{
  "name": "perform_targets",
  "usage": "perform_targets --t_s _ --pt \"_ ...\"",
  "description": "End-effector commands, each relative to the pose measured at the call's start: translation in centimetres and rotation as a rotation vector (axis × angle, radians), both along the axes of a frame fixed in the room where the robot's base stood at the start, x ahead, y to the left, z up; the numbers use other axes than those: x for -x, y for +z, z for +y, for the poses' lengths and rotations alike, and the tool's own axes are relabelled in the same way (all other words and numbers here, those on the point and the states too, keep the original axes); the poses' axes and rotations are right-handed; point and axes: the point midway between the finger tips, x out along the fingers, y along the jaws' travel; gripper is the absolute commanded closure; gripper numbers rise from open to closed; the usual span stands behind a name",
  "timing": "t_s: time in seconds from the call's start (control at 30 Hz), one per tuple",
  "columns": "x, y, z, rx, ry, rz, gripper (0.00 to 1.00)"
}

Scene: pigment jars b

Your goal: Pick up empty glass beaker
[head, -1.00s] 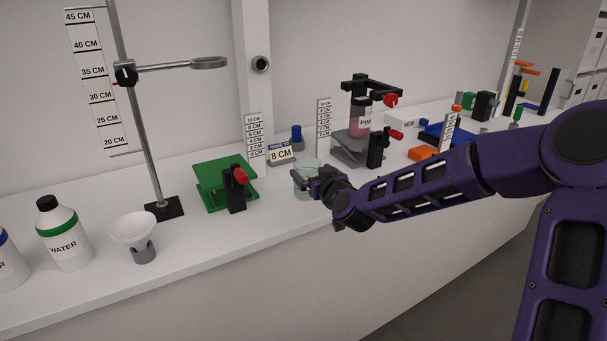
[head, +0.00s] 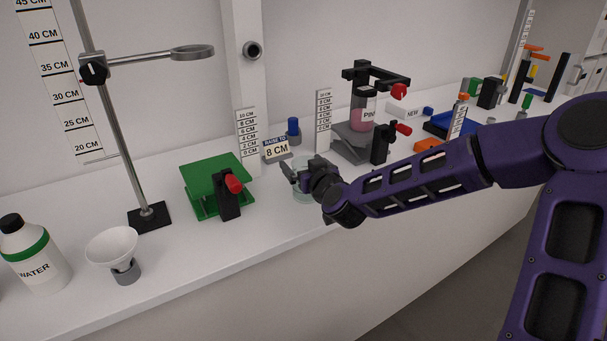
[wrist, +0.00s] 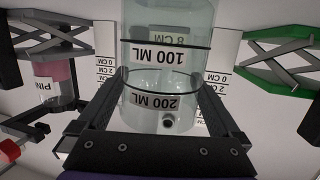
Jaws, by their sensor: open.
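The glass beaker (head: 300,195) stands upright on the white bench, in the middle of the head view, partly hidden by my gripper (head: 290,178). It is clear with a pale green tint. In the wrist view the beaker (wrist: 165,62) appears upside down with 100 ML and 200 ML labels, and it looks empty. My open gripper (wrist: 160,88) has one finger on each side of it. I cannot tell whether either finger touches the glass.
A green jack stand (head: 212,180) is left of the beaker. A grey jack (head: 350,142) with a pink jar (head: 362,112) is to its right. An 8 CM sign (head: 277,150) and a blue-capped item (head: 293,130) are behind. A funnel (head: 112,245) stands far left.

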Motion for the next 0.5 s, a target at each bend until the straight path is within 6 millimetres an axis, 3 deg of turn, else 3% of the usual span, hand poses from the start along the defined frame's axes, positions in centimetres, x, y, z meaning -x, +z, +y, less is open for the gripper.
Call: perform_targets --t_s 0.37,0.4,0.5 --pt "0.24 -0.11 -0.04 -0.001 -0.002 -0.001 0.00" --pt "0.23 -0.11 -0.03 -0.001 -0.002 -0.001 0.02" --pt "0.23 -0.10 -0.03 -0.001 -0.002 -0.001 0.20"
